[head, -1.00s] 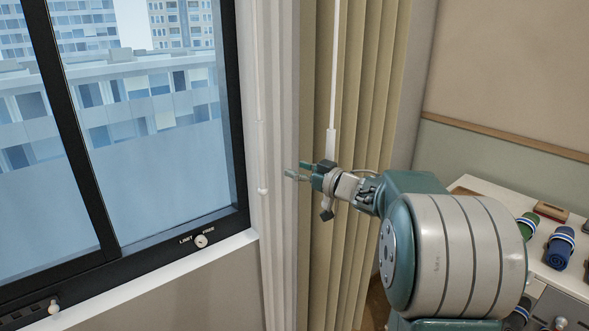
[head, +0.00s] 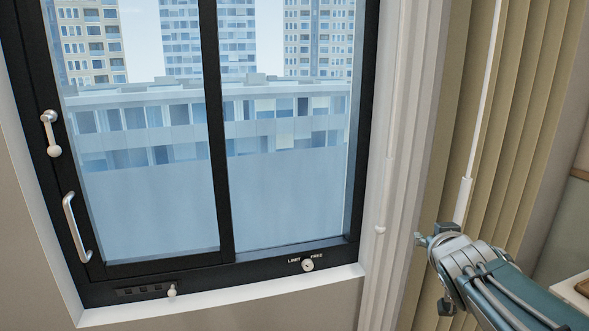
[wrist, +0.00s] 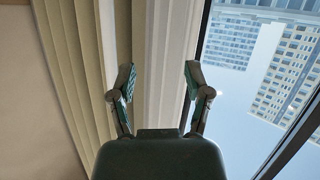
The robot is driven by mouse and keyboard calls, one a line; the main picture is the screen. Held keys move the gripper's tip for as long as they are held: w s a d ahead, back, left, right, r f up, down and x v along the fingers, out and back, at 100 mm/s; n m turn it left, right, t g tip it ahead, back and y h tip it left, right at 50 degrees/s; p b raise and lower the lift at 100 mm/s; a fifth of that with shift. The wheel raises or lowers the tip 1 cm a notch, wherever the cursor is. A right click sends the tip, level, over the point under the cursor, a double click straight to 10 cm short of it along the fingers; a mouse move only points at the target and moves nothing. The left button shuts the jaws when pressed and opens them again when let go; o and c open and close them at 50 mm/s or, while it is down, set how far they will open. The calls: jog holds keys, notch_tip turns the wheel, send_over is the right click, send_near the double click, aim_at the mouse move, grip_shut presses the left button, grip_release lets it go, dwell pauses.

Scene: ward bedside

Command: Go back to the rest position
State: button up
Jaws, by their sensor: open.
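My gripper (wrist: 158,88) shows in the wrist view with its two green fingers spread wide and nothing between them. In the head view my gripper (head: 422,240) is at the lower right, seen mostly from behind, with its fingers largely hidden. It is in front of the beige curtain (head: 503,120), near the white wand (head: 464,200). I cannot tell how far it is from either. My arm comes in from the lower right corner.
A black-framed window (head: 225,150) fills the left and middle. It has a silver handle (head: 76,228), a latch (head: 51,135) and a limit/free knob (head: 307,265). A white sill (head: 230,295) runs below. A white surface (head: 573,291) edges in at lower right.

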jog(key=s+a+f+g+y, duration=0.1)
jog(key=s+a+f+g, duration=0.1)
jog(key=s, duration=0.5)
jog(key=s+a+f+g+y, duration=0.1)
jog(key=s+a+f+g, duration=0.2)
jog(key=s+a+f, duration=0.2)
jog(key=s+a+f+n+g+y, duration=0.1)
jog(key=s+a+f+g, duration=0.2)
jog(key=s, duration=0.7)
jog(key=shift+s+a+f, duration=0.15)
jog(key=shift+a+f, duration=0.15)
jog(key=shift+f, duration=0.55)
